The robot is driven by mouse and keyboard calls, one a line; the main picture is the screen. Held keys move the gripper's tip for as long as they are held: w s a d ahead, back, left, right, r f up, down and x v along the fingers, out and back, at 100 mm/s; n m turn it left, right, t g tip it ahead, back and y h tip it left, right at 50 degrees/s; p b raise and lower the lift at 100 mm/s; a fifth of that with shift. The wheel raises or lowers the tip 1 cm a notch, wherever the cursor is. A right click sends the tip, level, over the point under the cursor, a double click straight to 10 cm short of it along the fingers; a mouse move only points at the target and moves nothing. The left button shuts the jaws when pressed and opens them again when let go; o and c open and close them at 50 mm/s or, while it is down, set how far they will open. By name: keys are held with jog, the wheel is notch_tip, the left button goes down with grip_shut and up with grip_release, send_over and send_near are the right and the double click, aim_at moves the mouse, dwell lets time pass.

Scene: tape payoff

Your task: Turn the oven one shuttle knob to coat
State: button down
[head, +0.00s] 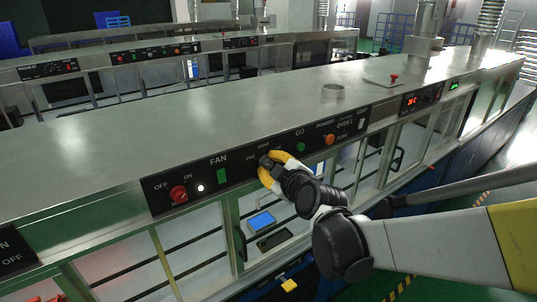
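The oven one control panel (233,172) is a black strip on the front edge of the long steel housing, with "OVEN 1" lettered at its right end. My gripper (266,164), with yellow fingers and a dark body, is at the middle of this panel, right of the "FAN" label. A small dark part shows at the fingertips; I cannot tell whether it is the shuttle knob or part of a finger. The gripper covers that stretch of panel, so the knob and its setting cannot be read. Whether the fingers are closed on it is unclear.
To the right are a green button (301,147) and an orange button (328,139). Glass doors lie below. A red button (393,78) stands on top.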

dwell(0.5)
jog(key=m+g+y, duration=0.1)
jog(key=m, duration=0.1)
jog(key=m+g, duration=0.1)
jog(key=m, duration=0.1)
jog(key=shift+f+y+b, duration=0.1)
jog(key=shift+y+b, duration=0.2)
jog(key=shift+y, duration=0.1)
jog(key=m+g+y+b, duration=0.1)
jog(key=m+y, duration=0.1)
jog(key=m, duration=0.2)
jog(key=shift+b, duration=0.3)
jog(key=shift+m, duration=0.3)
jog(key=shift+a, duration=0.1)
jog(key=c, duration=1.2)
grip_release()
jog(key=shift+o, duration=0.2)
jog(key=shift+s, duration=0.1)
